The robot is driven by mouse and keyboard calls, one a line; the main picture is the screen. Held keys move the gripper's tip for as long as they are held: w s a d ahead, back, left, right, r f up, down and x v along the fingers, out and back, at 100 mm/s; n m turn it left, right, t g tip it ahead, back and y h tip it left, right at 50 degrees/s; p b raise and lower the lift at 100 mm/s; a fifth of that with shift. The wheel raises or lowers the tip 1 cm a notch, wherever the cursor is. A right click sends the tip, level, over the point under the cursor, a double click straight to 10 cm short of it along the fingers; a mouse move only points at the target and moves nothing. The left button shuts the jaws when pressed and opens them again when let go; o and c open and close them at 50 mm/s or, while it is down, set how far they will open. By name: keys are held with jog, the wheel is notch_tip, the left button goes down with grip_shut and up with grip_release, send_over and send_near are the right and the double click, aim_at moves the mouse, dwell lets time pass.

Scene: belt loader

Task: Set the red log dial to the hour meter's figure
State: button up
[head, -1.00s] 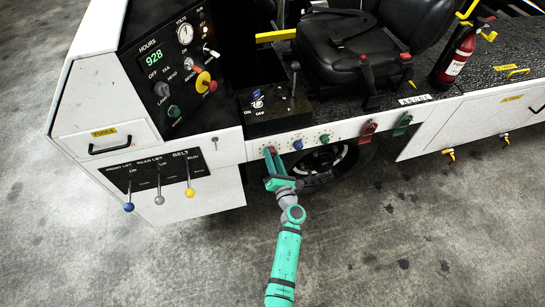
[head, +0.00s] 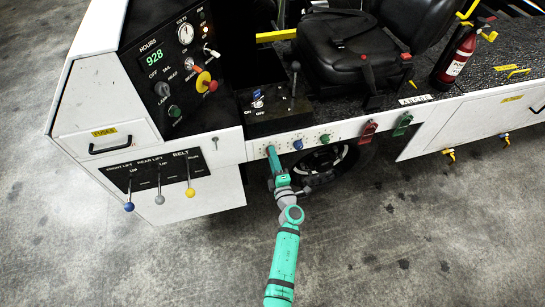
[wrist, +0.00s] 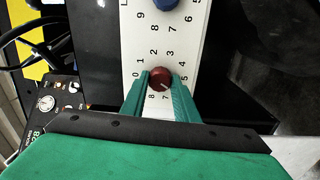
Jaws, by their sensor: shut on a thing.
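The hour meter (head: 151,54) on the black panel shows 928 in green digits in the head view. My gripper (head: 271,152) is at the left end of the white dial strip, seen nearly edge-on, and hides the red dial there. In the wrist view the red log dial (wrist: 160,77) sits between the two green fingertips, which are shut on its sides. A small pale mark shows on the dial's lower right part. Figures ring it; 7 and 8 lie below it, and 6 is not visible. I cannot tell exactly which figure the mark meets.
A blue dial (head: 298,145) is just right of my gripper, with a green dial (head: 325,138) beyond it. Red (head: 368,128) and green (head: 403,120) latches follow along the edge. Three levers (head: 159,199) stick out at left. The floor in front is clear.

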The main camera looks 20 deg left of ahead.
jog(key=m, duration=2.2)
jog(key=shift+r+h, duration=0.15)
jog(key=shift+h, duration=0.15)
jog(key=shift+m, duration=0.4)
jog(key=o, duration=1.1)
jog(key=shift+w, duration=0.1)
jog(key=shift+c, duration=0.2)
jog(key=v, duration=1.1)
